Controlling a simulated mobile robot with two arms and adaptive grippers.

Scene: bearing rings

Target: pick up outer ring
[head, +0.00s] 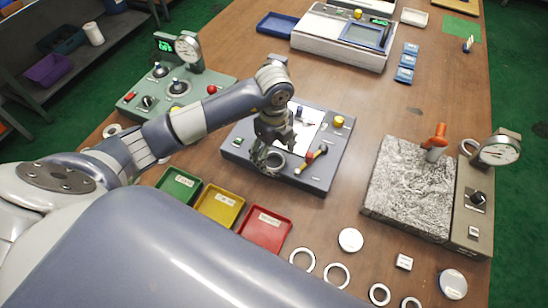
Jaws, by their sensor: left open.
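My left gripper (266,160) reaches in from the left and points down over the dark grey fixture (318,180). Its fingers are open around or just above a round ring-like part (276,159) there; I cannot tell if they touch it. Loose metal rings lie on the table at the front: two larger ones, one (302,259) beside another (337,275), and two smaller ones, one (380,294) beside another (411,303) cut by the frame edge. Which is the outer ring is not marked. My right gripper is not in view.
Green (178,185), yellow (220,206) and red (265,230) trays stand left of the rings. A granite plate (408,190) with a dial gauge (499,150) is at right. A green gauge station (174,90) is at left.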

